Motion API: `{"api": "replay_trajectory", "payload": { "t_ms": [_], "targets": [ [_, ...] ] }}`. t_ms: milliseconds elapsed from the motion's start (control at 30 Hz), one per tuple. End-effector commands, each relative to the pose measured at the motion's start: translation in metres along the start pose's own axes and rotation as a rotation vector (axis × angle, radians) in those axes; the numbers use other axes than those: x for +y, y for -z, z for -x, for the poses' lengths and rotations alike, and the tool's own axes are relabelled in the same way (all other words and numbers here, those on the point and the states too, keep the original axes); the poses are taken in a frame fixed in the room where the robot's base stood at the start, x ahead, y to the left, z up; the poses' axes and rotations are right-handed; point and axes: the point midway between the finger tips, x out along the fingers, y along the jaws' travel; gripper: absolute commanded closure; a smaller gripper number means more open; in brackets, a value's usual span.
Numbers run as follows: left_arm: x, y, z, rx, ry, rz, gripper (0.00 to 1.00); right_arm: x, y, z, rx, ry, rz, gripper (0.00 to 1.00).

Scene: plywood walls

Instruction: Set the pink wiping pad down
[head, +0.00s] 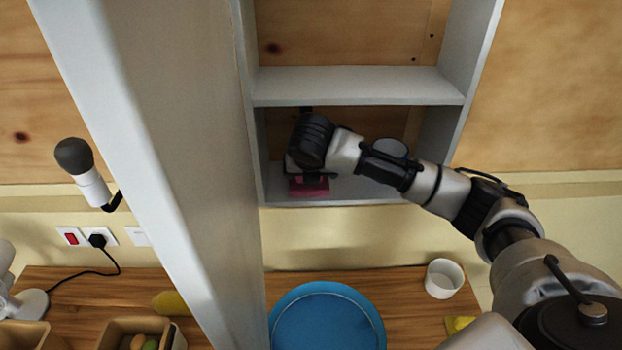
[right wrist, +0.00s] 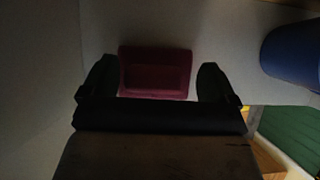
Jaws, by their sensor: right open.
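The pink wiping pad (head: 309,187) lies on the bottom board of the grey shelf unit (head: 360,192), near its left side. My right gripper (head: 307,172) reaches into this compartment from the right, right at the pad. In the right wrist view the dark pink pad (right wrist: 156,73) sits between the tips of my right gripper (right wrist: 155,85), which are spread to either side of it. The gripper is open; small gaps seem to show beside the pad, though the picture is dark. My left gripper is in neither view.
A blue round object (right wrist: 292,50) stands to the right of the pad on the shelf. A middle board (head: 360,85) lies above the gripper. Below are a wooden counter (head: 410,300), a blue plate (head: 327,318) and a white cup (head: 444,279).

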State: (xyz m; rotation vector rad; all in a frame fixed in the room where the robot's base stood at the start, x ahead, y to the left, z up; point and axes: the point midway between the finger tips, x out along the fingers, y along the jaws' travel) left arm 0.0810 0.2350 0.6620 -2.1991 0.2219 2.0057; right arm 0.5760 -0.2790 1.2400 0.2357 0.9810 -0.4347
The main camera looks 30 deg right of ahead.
Motion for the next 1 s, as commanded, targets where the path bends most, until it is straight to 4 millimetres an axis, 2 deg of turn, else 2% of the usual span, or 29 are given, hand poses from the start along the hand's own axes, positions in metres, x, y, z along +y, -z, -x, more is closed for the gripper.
{"api": "replay_trajectory", "payload": {
  "t_ms": [200, 267, 500, 667, 700, 1000],
  "targets": [
    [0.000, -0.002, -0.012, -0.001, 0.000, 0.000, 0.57, 0.001, 0.000, 0.032, -0.007, -0.005, 0.001, 0.11],
    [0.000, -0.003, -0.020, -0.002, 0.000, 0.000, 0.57, 0.001, 0.015, 0.035, -0.003, -0.004, 0.004, 0.11],
    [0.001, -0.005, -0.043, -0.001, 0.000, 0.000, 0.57, 0.001, 0.061, 0.065, -0.004, -0.006, 0.004, 0.11],
    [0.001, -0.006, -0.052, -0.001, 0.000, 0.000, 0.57, 0.001, 0.085, 0.083, -0.005, -0.004, 0.003, 0.11],
    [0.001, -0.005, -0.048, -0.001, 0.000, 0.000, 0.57, 0.001, 0.087, 0.088, -0.004, -0.003, 0.002, 0.11],
    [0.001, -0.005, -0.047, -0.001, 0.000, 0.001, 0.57, 0.000, 0.101, 0.096, 0.000, 0.000, 0.000, 0.11]
  ]
}}
